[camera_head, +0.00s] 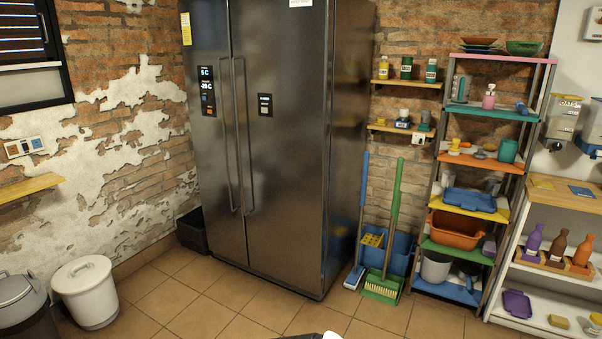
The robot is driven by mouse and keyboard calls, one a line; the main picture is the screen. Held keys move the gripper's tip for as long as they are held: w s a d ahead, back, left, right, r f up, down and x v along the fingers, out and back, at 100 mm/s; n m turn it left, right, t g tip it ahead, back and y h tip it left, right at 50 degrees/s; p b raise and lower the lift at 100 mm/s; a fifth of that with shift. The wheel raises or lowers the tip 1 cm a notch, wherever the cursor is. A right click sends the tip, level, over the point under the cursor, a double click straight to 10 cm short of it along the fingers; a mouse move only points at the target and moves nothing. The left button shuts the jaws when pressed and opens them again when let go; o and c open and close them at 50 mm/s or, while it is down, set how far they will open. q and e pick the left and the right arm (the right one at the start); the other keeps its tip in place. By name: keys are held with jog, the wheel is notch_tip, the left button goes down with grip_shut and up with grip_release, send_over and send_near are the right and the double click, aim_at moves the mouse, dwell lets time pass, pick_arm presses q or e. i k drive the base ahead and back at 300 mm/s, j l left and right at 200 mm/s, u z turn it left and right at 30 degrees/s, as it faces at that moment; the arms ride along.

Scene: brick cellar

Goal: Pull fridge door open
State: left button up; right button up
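A tall dark metal fridge (285,190) stands against the brick wall, left of the middle of the head view. It has two upright doors side by side, a narrow left door (214,150) and a wider right door (290,160). Both look closed. Two long vertical handles (241,135) run along the seam between the doors. The left door carries a small display (207,90); the right door has a small dark panel (265,105). Neither gripper can be made out. Only a small white and dark piece, probably mine, shows at the bottom edge.
Tiled floor (225,308) in front of the fridge is clear. A white lidded bin (87,293) and a dark bin (25,310) stand at the left. A broom (392,230), a mop and a blue bucket (401,252) stand right of the fridge, beside a loaded shelf rack (490,113).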

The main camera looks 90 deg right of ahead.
aim_at(281, 60)
jog(key=z, duration=2.45)
jog(key=i+z, duration=0.15)
jog(key=k+j, duration=0.05)
